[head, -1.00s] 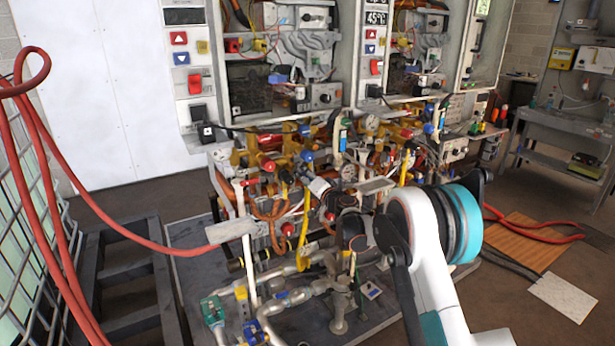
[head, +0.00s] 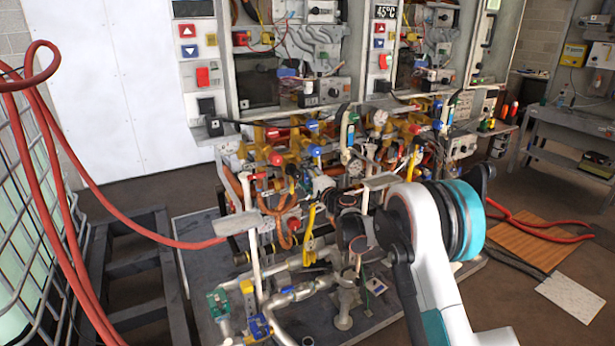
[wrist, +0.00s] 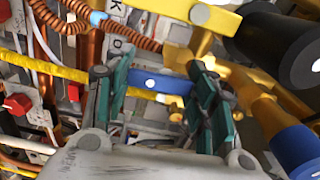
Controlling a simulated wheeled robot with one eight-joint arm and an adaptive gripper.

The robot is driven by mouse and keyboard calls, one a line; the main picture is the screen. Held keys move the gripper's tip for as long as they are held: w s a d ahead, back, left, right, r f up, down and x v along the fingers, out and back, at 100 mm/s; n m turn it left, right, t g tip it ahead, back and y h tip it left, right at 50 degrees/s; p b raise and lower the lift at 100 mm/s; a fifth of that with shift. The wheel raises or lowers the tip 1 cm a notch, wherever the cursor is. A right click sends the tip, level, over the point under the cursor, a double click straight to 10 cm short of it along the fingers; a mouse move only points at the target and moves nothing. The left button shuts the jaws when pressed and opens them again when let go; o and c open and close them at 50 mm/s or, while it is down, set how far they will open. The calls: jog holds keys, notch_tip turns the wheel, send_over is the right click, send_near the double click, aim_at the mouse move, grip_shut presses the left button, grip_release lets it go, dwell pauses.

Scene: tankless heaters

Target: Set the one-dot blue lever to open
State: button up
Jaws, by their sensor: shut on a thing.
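The blue lever (wrist: 160,82), with a single white dot on its face, shows in the middle of the wrist view. It lies crosswise in front of yellow valve parts. My gripper (wrist: 160,92) has one teal-padded finger on each side of it and is shut on it. Part of the lever is hidden behind the fingers. In the head view my arm reaches into the pipework from the lower right. I cannot tell the gripper or this lever apart there from the crowded fittings.
A yellow bar (wrist: 185,12) and a black cylinder (wrist: 285,45) are close by at the upper right of the wrist view. Another blue part (wrist: 297,150) is at lower right. A red hose (head: 110,215) hangs at left in the head view. A workbench (head: 570,122) stands at right.

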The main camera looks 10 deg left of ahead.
dwell(0.4)
jog(key=o, duration=1.5)
jog(key=shift+d, duration=0.1)
jog(key=v, duration=1.2)
